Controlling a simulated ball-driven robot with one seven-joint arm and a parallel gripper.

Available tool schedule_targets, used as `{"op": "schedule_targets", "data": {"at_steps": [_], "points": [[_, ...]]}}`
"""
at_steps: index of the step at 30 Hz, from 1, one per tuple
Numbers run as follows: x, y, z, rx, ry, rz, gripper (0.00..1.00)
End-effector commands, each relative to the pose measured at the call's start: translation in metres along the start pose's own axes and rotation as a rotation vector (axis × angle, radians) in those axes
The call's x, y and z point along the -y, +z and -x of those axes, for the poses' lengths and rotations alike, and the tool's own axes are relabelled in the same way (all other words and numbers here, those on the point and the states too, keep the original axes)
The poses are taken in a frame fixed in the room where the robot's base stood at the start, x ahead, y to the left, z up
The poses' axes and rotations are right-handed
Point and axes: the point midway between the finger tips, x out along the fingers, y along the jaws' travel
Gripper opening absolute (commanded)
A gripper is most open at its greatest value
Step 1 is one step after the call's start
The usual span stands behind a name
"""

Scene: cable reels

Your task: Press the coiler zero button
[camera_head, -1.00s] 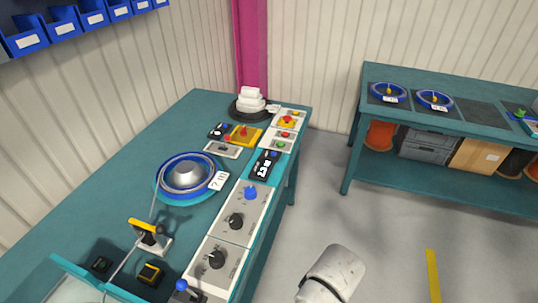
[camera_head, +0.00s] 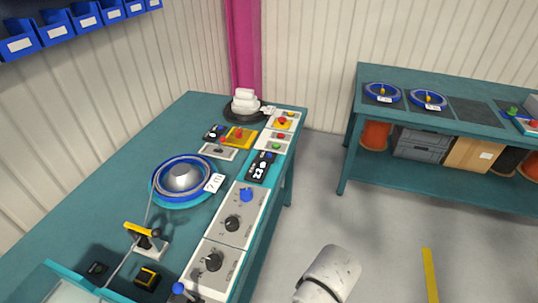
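The coiler bench carries a blue-rimmed reel (camera_head: 181,175) with a silver hub and a white tag (camera_head: 214,183). Along its right side runs a row of control panels. A black counter display (camera_head: 259,168) shows digits that look like 23, with a small blue button (camera_head: 268,155) at its far end. I cannot read a label that says which button is the zero. A panel with a red button (camera_head: 281,136) and a green button (camera_head: 276,146) lies just beyond. My gripper is out of view; only a white link of my arm shows at the bottom, right of the bench.
Nearer panels hold a blue knob (camera_head: 246,195) and black knobs (camera_head: 232,223). A yellow-topped cable guide (camera_head: 143,232) stands at the front left. A second bench (camera_head: 470,188) with reels stands at the right. Grey floor (camera_head: 385,225) lies clear between the benches.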

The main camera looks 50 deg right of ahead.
Motion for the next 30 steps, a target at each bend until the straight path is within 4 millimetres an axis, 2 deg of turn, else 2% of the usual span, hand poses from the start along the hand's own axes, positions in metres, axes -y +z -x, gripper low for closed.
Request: {"op": "schedule_targets", "data": {"at_steps": [2, 19, 30], "points": [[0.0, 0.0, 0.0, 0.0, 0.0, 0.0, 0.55], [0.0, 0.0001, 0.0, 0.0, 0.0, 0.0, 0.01], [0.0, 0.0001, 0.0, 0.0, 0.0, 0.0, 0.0]]}}
